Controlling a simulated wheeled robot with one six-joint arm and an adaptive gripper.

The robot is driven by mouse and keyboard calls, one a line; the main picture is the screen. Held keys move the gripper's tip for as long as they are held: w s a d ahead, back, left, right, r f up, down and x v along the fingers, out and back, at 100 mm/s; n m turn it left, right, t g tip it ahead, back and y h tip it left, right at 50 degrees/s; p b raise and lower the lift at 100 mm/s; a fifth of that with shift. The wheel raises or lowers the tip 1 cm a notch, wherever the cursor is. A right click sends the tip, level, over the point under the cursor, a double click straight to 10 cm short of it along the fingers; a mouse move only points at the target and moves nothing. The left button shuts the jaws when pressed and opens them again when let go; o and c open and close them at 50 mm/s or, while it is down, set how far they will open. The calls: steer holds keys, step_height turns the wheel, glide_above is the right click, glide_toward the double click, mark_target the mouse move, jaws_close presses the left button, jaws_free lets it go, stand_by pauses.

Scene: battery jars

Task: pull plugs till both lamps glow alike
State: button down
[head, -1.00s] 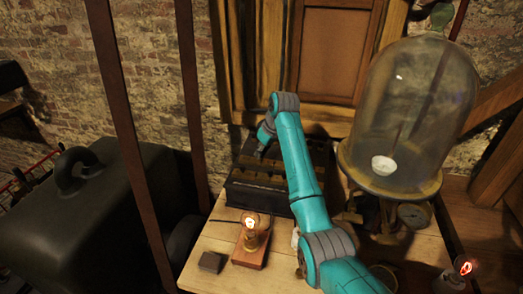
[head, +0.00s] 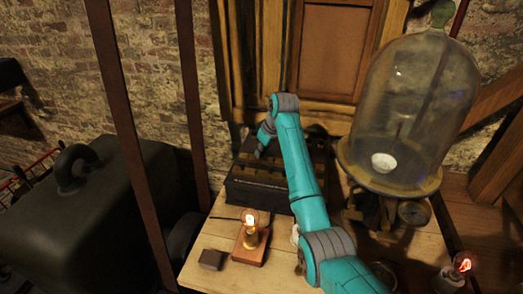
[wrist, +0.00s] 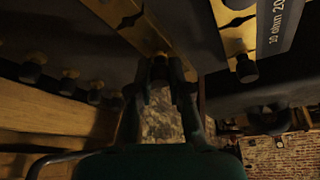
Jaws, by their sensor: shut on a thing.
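The resistance box (head: 262,198) is dark, with brass bars on top, and stands at the back of the table. My gripper (head: 258,152) is over its top at the left. In the wrist view my gripper (wrist: 160,88) is shut on a dark plug (wrist: 159,68) beside a brass bar; whether the plug is still seated is unclear. Several other plugs (wrist: 69,82) stand along the left, and one (wrist: 247,70) on the right near an ohm label. The far lamp (head: 463,263) glows redder at right.
A glass bell jar (head: 415,110) on a brass stand is right of my arm. A small dark block (head: 211,259) lies left of the near lamp. A large dark case (head: 95,220) and brown straps (head: 127,130) are at left.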

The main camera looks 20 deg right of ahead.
steer(key=shift+f, duration=0.2)
stand_by(0.6)
steer(key=c, duration=1)
jaws_free()
steer(key=v, duration=1.2)
